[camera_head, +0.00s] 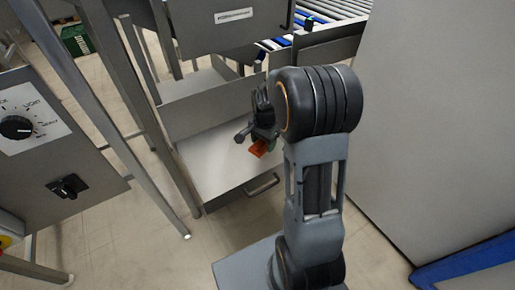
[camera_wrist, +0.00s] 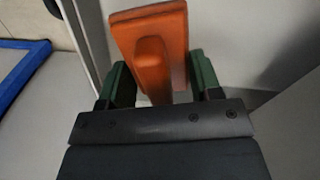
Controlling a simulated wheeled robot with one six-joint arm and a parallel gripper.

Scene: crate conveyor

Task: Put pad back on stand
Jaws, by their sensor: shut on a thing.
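The orange pad (camera_wrist: 150,24), a flat plate with a raised grip along its middle, sits between the green fingers of my gripper (camera_wrist: 162,80). My gripper is shut on the raised grip. In the head view the pad (camera_head: 258,148) shows as a small orange patch below my gripper (camera_head: 266,143), over the open drawer. My wrist hides part of it. I cannot tell whether the pad touches the drawer floor. I cannot make out a stand in either view.
The open grey drawer (camera_head: 225,170) has a light floor and a front handle. Steel frame legs and a control panel with a black knob (camera_head: 17,127) stand at left. A roller conveyor (camera_head: 335,10) is behind. A large grey panel (camera_head: 440,120) is at right.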

